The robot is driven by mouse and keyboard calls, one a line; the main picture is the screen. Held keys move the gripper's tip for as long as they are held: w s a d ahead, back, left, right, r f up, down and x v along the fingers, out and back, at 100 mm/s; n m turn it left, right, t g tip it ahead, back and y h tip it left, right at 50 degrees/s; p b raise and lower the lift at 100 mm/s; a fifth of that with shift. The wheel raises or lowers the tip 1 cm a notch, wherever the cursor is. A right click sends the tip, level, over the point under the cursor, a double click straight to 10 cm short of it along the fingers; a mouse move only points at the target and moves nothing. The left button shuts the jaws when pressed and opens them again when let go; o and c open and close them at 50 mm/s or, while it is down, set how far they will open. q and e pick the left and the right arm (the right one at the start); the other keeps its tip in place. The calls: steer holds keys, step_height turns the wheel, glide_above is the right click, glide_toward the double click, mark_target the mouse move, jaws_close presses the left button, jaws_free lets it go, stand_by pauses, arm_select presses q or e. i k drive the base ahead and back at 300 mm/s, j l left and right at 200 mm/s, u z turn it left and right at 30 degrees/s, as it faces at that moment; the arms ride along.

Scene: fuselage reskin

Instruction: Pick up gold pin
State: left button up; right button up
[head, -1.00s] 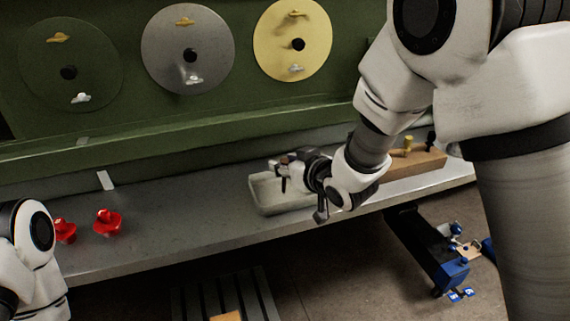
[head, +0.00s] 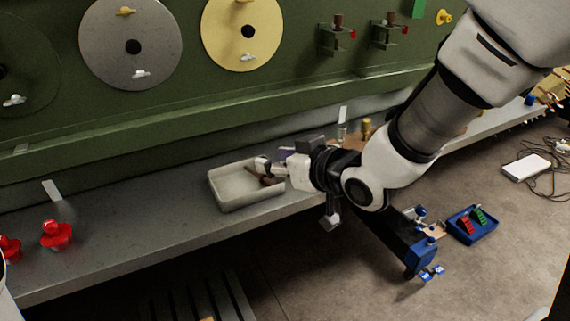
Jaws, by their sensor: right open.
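The gold pin (head: 366,126) stands upright at the back of the grey bench, beyond my right arm. It appears to be in the wooden block (head: 352,144), which is mostly hidden behind my right wrist. My right gripper (head: 266,172) points left, with its fingers open over the right end of the pale tray (head: 220,200). A dark brown piece shows by the fingertips, and I cannot tell what it is. The gold pin is to the right of the fingertips and apart from them. My left gripper is not in view.
Two red knobbed pieces (head: 57,236) sit on the bench at left. The green panel (head: 100,125) with round discs rises behind the bench. A blue tray (head: 471,226) lies on the floor at right. The bench between the red pieces and pale tray is clear.

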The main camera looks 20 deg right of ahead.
mark_target(366, 124)
steer(key=z, duration=1.3)
